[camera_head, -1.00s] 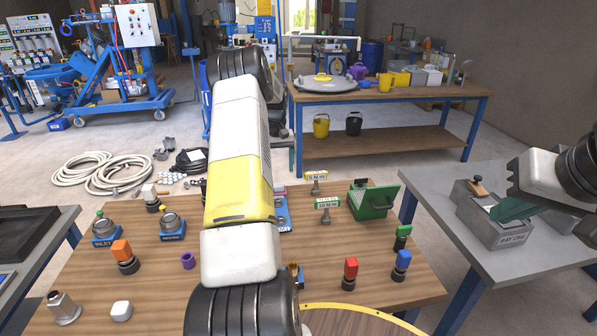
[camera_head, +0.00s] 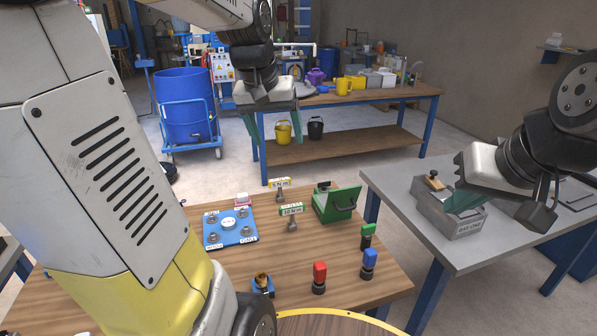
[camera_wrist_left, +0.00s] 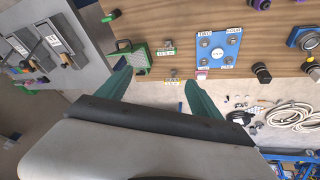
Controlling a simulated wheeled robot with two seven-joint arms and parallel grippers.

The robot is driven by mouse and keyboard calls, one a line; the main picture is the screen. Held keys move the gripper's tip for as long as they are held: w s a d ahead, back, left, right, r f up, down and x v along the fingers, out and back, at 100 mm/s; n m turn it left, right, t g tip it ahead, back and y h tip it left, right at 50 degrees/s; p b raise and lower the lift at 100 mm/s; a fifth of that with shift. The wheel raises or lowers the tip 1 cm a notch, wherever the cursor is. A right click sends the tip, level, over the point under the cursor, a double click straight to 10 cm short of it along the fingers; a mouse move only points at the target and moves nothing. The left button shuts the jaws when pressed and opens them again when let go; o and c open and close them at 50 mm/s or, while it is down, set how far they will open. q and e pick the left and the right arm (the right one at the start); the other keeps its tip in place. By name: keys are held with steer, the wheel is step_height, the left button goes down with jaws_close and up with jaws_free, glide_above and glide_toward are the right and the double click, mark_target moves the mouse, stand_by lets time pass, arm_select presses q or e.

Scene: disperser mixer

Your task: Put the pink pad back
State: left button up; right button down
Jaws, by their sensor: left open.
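The pink pad (camera_head: 241,200) looks like a small pink block with a pale top. It is at the far edge of the blue plate (camera_head: 213,241) on the wooden table, and it also shows in the left wrist view (camera_wrist_left: 202,74). The plate carries several labelled round metal pieces and a white centre disc. My left gripper (camera_head: 276,126) is open and empty, raised beyond the table's far edge. In the left wrist view its green fingers (camera_wrist_left: 151,88) are spread, with the pad beyond the right fingertip. My right gripper (camera_head: 464,201) is over the grey bench; its finger gap is unclear.
Two label stands (camera_head: 291,210) and a green box (camera_head: 337,204) stand right of the plate. Red (camera_head: 319,278) and blue (camera_head: 370,262) topped pieces stand nearer. A grey box (camera_head: 452,214) is beside my right gripper. My left forearm hides the table's left part.

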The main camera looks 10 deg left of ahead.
arm_select(q)
steer(key=s+d+f+m+t, duration=0.1)
steer(key=s+d, duration=0.2)
steer(key=s, duration=0.4)
steer(key=s+d+f+m+h, duration=0.1)
steer(key=s+d, duration=0.2)
steer(key=s, duration=0.4)
steer(key=shift+t, duration=0.4)
steer(key=shift+s, duration=0.1)
